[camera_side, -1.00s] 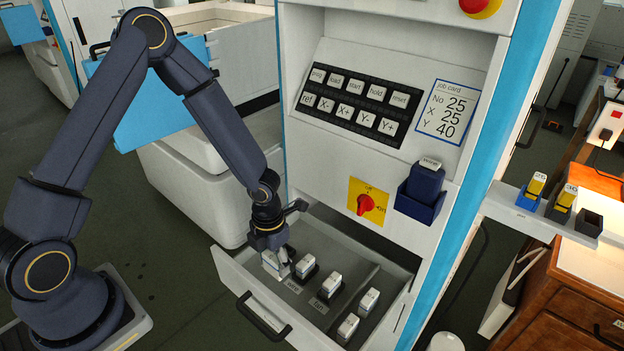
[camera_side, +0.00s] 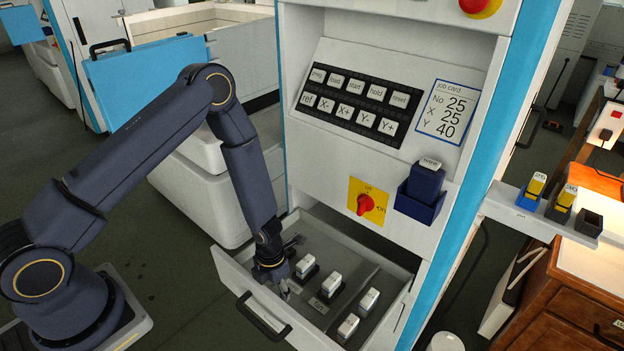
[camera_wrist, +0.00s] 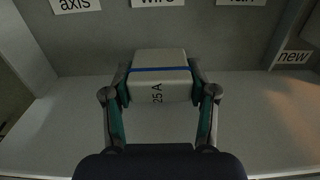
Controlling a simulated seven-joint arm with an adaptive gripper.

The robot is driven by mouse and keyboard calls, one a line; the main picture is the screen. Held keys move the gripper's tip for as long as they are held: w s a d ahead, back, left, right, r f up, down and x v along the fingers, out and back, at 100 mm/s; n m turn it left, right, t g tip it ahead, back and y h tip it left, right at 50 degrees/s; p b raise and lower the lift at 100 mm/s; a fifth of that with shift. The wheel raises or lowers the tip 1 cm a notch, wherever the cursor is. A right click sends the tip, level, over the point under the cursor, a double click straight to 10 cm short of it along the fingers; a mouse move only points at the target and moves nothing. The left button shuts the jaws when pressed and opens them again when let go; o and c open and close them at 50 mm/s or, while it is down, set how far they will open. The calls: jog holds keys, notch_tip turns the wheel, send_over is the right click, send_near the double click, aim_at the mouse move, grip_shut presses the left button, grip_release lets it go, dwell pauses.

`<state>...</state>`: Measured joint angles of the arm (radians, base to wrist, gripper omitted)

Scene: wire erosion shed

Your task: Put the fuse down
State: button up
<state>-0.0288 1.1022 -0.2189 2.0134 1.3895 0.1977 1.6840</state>
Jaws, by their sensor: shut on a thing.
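The fuse (camera_wrist: 158,85) is a pale block with a blue stripe and "25 A" on its face. My gripper (camera_wrist: 160,110) is shut on it, one finger on each side. In the side view my gripper (camera_side: 282,288) reaches down into the open drawer (camera_side: 238,278), near its front left part. The fuse is mostly hidden there behind the fingers. In the wrist view it is over the grey drawer floor, on the near side of the "axis" (camera_wrist: 75,5), "wire" (camera_wrist: 158,2) and "fan" labels. I cannot tell whether it touches the floor.
Two pale fuses (camera_side: 307,265) (camera_side: 331,284) stand in dark holders beside my gripper. Two more (camera_side: 369,299) (camera_side: 348,327) are beyond a divider, on the right. The "new" label (camera_wrist: 293,58) is at the right. The drawer front with its handle (camera_side: 262,316) is close by.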

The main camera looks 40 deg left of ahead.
jog(key=shift+f, duration=0.2)
jog(key=shift+f, duration=0.4)
jog(key=o, duration=1.3)
jog(key=shift+s, duration=0.15)
